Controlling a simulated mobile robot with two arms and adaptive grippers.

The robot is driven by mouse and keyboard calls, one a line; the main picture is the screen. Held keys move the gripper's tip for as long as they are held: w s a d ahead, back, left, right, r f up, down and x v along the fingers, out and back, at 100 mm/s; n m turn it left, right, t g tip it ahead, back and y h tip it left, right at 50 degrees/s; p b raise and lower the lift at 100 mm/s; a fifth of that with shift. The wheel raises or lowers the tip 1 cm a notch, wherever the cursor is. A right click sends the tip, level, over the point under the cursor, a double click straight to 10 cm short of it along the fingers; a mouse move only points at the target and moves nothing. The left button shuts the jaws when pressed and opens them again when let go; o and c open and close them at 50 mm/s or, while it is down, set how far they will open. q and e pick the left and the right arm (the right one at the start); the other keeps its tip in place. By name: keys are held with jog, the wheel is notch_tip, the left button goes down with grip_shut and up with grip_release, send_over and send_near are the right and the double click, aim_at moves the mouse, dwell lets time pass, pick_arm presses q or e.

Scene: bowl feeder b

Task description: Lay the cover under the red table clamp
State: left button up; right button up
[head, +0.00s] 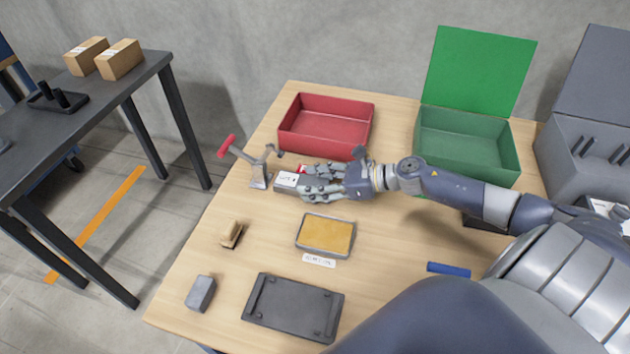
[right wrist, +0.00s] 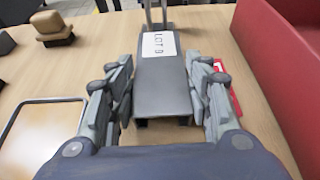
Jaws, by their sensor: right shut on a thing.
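The cover is a dark grey channel-shaped piece with a white lot label (right wrist: 162,75). My right gripper (head: 305,183) is shut on it near the red table clamp, and its fingers lie along both sides in the right wrist view (right wrist: 160,100). The cover's labelled end (head: 287,181) points left at the clamp. The table clamp (head: 258,172) has a grey metal body and a raised red handle (head: 227,146). Its metal posts show at the cover's far end in the wrist view (right wrist: 156,12). I cannot tell whether cover and clamp touch. My left gripper is out of view.
A red bin (head: 325,139) and an open green box (head: 465,160) stand behind. A yellow-topped tray (head: 325,235), a wooden-topped block (head: 231,234), a grey block (head: 201,293) and a dark tray (head: 292,307) lie in front. A small red item (right wrist: 229,84) lies beside the gripper.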

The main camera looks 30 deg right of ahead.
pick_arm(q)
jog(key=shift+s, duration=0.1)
pick_arm(e)
jog(key=shift+a+r, duration=0.1)
jog(key=shift+r, duration=0.05)
jog(key=o, duration=1.3)
jog(key=shift+f, duration=0.2)
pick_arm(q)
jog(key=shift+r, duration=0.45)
pick_arm(e)
jog(key=shift+r, duration=0.15)
jog(key=p+v, duration=0.2)
jog(key=v, duration=0.9)
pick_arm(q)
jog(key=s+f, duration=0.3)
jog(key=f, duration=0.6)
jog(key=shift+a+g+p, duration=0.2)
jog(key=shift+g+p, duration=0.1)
pick_arm(e)
jog(key=shift+s+d+r, duration=0.15)
jog(key=shift+s+d, duration=0.25)
jog(key=shift+s, duration=0.05)
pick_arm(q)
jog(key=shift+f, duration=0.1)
